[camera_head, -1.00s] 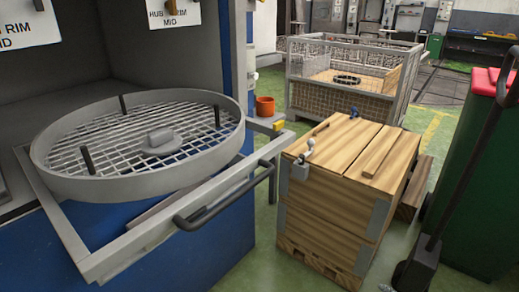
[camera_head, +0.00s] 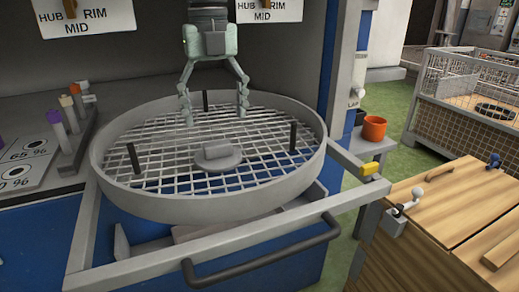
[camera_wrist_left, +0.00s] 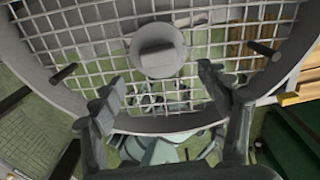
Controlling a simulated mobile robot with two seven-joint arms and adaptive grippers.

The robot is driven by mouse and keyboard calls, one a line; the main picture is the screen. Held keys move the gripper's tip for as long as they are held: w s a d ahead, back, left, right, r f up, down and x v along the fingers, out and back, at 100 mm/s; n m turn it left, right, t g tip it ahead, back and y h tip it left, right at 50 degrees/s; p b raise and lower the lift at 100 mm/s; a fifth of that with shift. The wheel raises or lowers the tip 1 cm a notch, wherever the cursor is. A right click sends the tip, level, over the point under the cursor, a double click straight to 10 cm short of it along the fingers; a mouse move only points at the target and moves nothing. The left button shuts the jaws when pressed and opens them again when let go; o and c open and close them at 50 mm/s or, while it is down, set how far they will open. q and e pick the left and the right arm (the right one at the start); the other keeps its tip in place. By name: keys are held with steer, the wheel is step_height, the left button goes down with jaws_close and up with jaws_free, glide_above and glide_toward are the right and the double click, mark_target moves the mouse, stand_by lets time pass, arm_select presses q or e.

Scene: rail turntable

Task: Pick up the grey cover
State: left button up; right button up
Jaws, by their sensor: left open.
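The grey cover (camera_head: 217,155), a round disc with a raised block handle, lies at the middle of the round mesh turntable (camera_head: 140,203). My left gripper (camera_head: 215,116) hangs over the far part of the mesh, fingers pointing down and spread, with nothing between them. In the head view it appears behind the cover and apart from it. In the left wrist view the cover (camera_wrist_left: 158,58) lies just beyond the open fingertips (camera_wrist_left: 160,82), roughly midway between them. My right gripper is in neither view.
Dark upright pegs (camera_head: 133,157) stand on the mesh around the cover, inside the raised rim. A front frame with a dark handle (camera_head: 260,262) borders the turntable. An orange pot (camera_head: 374,128) and a wooden crate (camera_head: 450,205) are at the right.

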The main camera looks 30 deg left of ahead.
mark_target(217, 143)
arm_select(q)
steer(key=shift+w+d+f, duration=0.1)
steer(key=shift+w+f, duration=0.1)
steer(key=shift+f, duration=0.1)
steer(key=f, duration=0.4)
steer(key=f+p, duration=0.1)
steer(key=f, duration=0.2)
steer(key=shift+s+a, duration=0.2)
steer(key=shift+a, duration=0.05)
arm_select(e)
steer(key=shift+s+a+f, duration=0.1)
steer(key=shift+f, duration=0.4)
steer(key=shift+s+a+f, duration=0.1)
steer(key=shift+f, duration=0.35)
arm_select(q)
steer(key=shift+c, duration=0.3)
steer(key=c, duration=1.6)
steer(key=shift+r, duration=0.15)
